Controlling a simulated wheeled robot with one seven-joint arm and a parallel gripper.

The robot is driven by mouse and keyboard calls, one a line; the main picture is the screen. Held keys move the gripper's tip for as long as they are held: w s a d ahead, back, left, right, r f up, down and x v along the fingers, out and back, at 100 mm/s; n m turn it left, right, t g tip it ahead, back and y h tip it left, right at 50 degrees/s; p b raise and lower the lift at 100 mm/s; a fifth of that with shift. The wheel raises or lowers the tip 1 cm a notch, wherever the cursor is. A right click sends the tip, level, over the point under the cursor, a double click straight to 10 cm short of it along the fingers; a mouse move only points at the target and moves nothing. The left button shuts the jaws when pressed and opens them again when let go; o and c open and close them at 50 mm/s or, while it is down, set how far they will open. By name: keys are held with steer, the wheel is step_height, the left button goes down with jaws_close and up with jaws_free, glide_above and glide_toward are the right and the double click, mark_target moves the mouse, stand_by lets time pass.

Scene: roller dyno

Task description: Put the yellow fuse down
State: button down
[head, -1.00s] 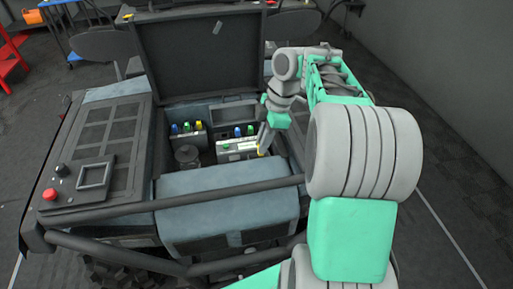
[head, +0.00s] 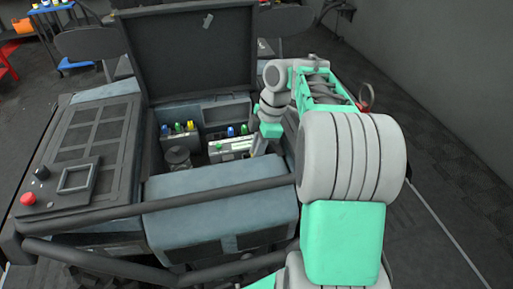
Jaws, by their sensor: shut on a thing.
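My gripper (head: 258,148) reaches down into the open bay of the dyno at the right end of the right fuse block (head: 232,153). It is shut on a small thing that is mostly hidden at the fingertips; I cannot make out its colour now. A yellow fuse (head: 190,126) stands in the left fuse block (head: 181,139), beside a green fuse (head: 178,128) and a blue fuse (head: 165,130). The right block carries a blue fuse (head: 230,131) and a green fuse (head: 244,130).
The raised dark lid (head: 192,55) stands behind the bay. A round dark part (head: 177,158) sits left of the right block. A padded blue-grey cover (head: 220,195) and a dark bar (head: 215,197) lie in front. A panel with a red button (head: 28,199) is at left.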

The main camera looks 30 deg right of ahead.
steer(key=c, duration=1.7)
jaws_free()
steer(key=p+v, duration=0.7)
steer(key=v, duration=0.6)
steer(key=shift+a+r, duration=0.1)
steer(key=shift+r, duration=0.1)
